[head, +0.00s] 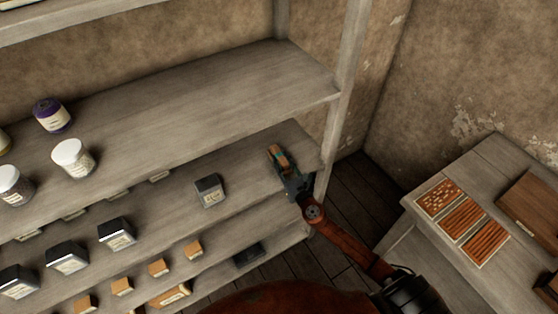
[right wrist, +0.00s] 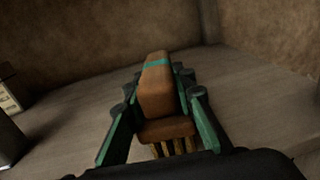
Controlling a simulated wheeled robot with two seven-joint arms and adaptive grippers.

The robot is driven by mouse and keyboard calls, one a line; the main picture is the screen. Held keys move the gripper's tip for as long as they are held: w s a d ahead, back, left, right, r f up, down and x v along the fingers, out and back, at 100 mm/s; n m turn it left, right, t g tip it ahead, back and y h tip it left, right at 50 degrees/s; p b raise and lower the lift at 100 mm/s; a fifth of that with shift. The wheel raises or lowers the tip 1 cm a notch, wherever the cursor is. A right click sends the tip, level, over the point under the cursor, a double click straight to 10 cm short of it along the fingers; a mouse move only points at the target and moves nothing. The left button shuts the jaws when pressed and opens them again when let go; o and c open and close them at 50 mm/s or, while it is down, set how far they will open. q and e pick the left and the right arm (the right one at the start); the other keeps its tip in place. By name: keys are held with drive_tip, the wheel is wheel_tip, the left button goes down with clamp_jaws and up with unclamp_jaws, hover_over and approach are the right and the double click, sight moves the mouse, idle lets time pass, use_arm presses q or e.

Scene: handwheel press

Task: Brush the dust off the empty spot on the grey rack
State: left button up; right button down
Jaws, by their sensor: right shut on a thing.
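The grey rack (head: 200,105) fills the left and middle of the head view, with several shelves. My right gripper (head: 284,165) is over the right end of a middle shelf, by the rack's right post. It is shut on a brown brush (head: 277,153). In the right wrist view the brush (right wrist: 158,92) has a teal stripe and light bristles at the near end, between the green fingers. I cannot tell whether it touches the shelf. The shelf around it looks bare; I cannot make out dust. My left gripper is out of view.
Jars, including a white-capped one (head: 73,157), stand further left.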

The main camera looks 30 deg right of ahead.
drive_tip(key=shift+s, duration=0.8)
drive_tip(key=shift+a+p, duration=0.6)
drive_tip(key=shift+a, duration=0.75)
drive_tip(key=shift+s+a+f+p, duration=0.15)
drive_tip(key=shift+a+p, duration=0.1)
drive_tip(key=shift+a, duration=0.85)
drive_tip(key=shift+s+a+p, duration=0.1)
drive_tip(key=shift+a+p, duration=0.1)
drive_tip(key=shift+a, duration=0.9)
drive_tip(key=shift+s+a+r+p, duration=0.15)
drive_tip(key=shift+a+p, duration=0.25)
drive_tip(key=shift+a, duration=1.3)
drive_tip(key=shift+s+a+r+p, duration=0.1)
drive_tip(key=shift+a+p, duration=0.3)
drive_tip(key=shift+a, duration=1.25)
wheel_tip(320, 180, up, 6)
drive_tip(key=p, duration=0.5)
drive_tip(key=shift+p, duration=0.35)
drive_tip(key=shift+d, duration=0.1)
